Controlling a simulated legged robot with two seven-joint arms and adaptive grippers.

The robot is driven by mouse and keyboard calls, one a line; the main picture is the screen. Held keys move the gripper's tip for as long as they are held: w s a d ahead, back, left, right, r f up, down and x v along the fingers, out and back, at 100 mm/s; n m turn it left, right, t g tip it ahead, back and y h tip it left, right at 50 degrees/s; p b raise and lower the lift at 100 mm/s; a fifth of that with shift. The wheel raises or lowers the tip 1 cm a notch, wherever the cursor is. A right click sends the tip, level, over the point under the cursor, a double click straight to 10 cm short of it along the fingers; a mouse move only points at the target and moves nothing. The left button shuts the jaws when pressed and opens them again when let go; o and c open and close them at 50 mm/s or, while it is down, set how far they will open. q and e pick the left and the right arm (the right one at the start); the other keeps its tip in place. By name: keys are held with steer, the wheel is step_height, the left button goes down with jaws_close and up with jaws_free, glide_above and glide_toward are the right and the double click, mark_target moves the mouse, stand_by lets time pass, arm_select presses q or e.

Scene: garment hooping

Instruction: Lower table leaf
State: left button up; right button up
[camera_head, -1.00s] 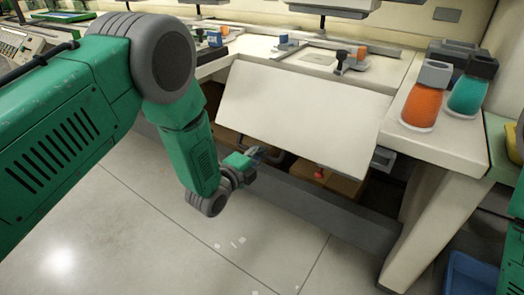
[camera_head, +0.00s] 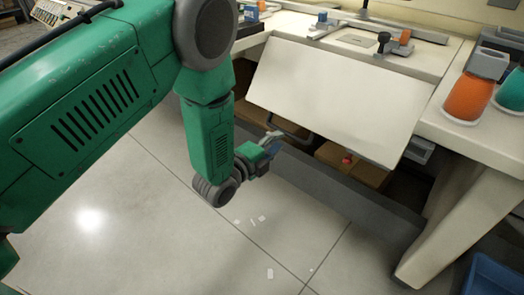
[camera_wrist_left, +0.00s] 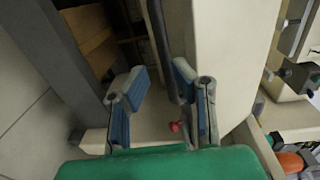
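The table leaf (camera_head: 335,100) is a pale panel on the front of the worktable, sloping down toward me with its lower edge free. In the left wrist view the pale panel (camera_wrist_left: 235,60) fills the right of centre. My left gripper (camera_head: 272,145) is below the leaf's lower left edge, by a dark curved bar (camera_head: 292,131). In the left wrist view its blue-padded fingers (camera_wrist_left: 160,95) are spread apart, and the dark bar (camera_wrist_left: 158,38) runs toward the gap between them. I cannot tell whether they touch it. My right gripper is not in view.
A red knob (camera_head: 347,159) shows under the leaf, in front of brown boxes (camera_head: 352,172). A grey beam (camera_head: 350,195) crosses low in front. An orange cone (camera_head: 466,98) stands on the table at right. A blue bin (camera_head: 495,275) is at lower right.

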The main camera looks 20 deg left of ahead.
arm_select(q)
steer(key=v, duration=0.7)
steer(key=shift+a+f, duration=0.2)
steer(key=shift+w, duration=0.1)
steer(key=s+a+f+n+g+y, duration=0.3)
steer(key=s+f+n+g, duration=0.3)
steer(key=s+f+n, duration=0.3)
steer(key=s+a+f+n+g+y, duration=0.2)
steer(key=s+a+f+n+g, duration=0.25)
steer(key=s+f+n, duration=0.55)
steer(key=s+n+g, duration=0.3)
steer(key=s+g, duration=0.3)
steer(key=s, duration=0.8)
step_height(320, 180, up, 14)
steer(key=w+p, duration=0.1)
steer(key=p, duration=1.2)
steer(key=shift+r+m+t+y+p, duration=0.15)
steer(key=shift+m+t+y+p, duration=0.15)
steer(key=shift+t+y+p, duration=0.15)
